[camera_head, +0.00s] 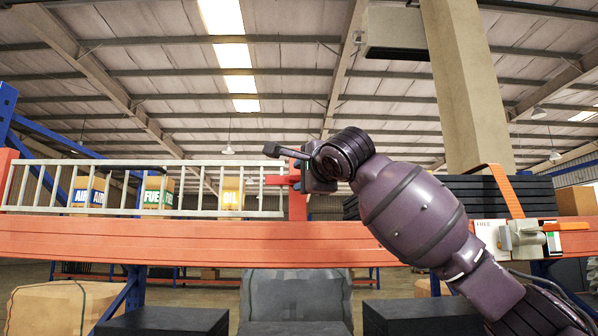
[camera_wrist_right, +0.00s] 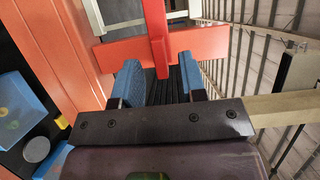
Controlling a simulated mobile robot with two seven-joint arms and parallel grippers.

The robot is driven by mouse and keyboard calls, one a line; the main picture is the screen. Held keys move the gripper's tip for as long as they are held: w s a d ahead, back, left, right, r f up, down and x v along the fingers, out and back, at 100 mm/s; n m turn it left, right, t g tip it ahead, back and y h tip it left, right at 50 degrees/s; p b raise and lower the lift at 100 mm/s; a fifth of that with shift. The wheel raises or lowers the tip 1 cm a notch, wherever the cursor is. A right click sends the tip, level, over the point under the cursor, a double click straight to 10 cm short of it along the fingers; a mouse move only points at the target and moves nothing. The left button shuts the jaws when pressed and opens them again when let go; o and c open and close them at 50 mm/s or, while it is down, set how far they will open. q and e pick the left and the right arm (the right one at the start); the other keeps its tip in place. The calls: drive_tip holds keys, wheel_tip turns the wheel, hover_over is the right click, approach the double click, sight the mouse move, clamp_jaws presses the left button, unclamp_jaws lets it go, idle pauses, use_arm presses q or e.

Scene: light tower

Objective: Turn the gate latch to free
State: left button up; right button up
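A pale latch plate (camera_head: 490,232) marked FREE sits on the orange beam at the right of the head view. A light lever (camera_head: 528,238) with an orange grip (camera_head: 566,226) points right on it; my right arm covers its left side. The white barred gate (camera_head: 120,210) ends at a red post (camera_head: 298,205) with a short red crossbar. My right gripper (camera_head: 284,167) is at this post, well left of the plate. In the right wrist view its blue-padded fingers (camera_wrist_right: 162,84) are open, with a red bar (camera_wrist_right: 157,35) reaching between them; contact is unclear. My left gripper is out of view.
The orange beam (camera_head: 180,240) runs across the front below the gate. Boxes marked FUEL (camera_head: 158,192) and OIL (camera_head: 232,193) stand behind the bars. A tall beige column (camera_head: 465,90) and dark stacked slabs (camera_head: 470,190) stand behind my right arm.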

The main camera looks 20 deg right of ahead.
sight(286, 179)
drive_tip(key=shift+w+a+p, duration=0.1)
drive_tip(key=shift+w+p, duration=0.25)
drive_tip(key=shift+w, duration=0.8)
clamp_jaws()
